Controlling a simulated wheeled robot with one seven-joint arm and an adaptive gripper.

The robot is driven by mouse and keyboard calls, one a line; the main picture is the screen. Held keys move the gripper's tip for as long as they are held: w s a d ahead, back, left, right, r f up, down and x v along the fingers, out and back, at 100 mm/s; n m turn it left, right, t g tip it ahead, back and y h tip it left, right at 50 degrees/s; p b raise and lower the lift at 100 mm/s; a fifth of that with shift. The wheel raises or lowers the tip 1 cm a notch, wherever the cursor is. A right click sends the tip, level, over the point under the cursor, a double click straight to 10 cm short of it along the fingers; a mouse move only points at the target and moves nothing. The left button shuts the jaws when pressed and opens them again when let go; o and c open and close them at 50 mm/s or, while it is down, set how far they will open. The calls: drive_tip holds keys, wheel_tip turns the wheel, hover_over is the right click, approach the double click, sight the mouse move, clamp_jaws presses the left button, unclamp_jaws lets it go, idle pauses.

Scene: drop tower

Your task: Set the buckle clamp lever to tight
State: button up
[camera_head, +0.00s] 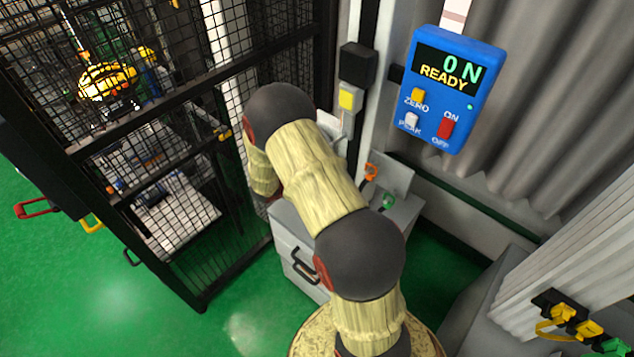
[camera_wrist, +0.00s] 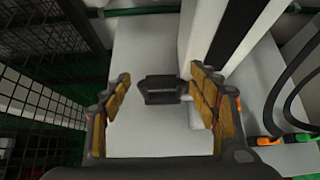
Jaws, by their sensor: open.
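My gripper (camera_wrist: 160,82) is open in the wrist view, its two yellow-padded fingers wide apart. A small black part with a flat top and a lower lip (camera_wrist: 164,90) shows between the fingertips against a pale surface. It may be the buckle clamp lever, but I cannot tell for sure or read its setting. Neither finger appears to touch it. In the camera_head view my arm hides the gripper and this part.
A grey cabinet (camera_head: 292,248) stands behind my arm, with orange (camera_head: 371,172) and green (camera_head: 388,201) hooked parts on top. A black mesh cage (camera_head: 150,150) is at left. A blue display (camera_head: 450,90) reads "0 N READY". Black cables (camera_wrist: 285,85) curve at right in the wrist view.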

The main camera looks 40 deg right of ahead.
drive_tip(key=v, duration=0.9)
drive_tip(key=shift+a+r, duration=0.25)
drive_tip(key=shift+r, duration=0.1)
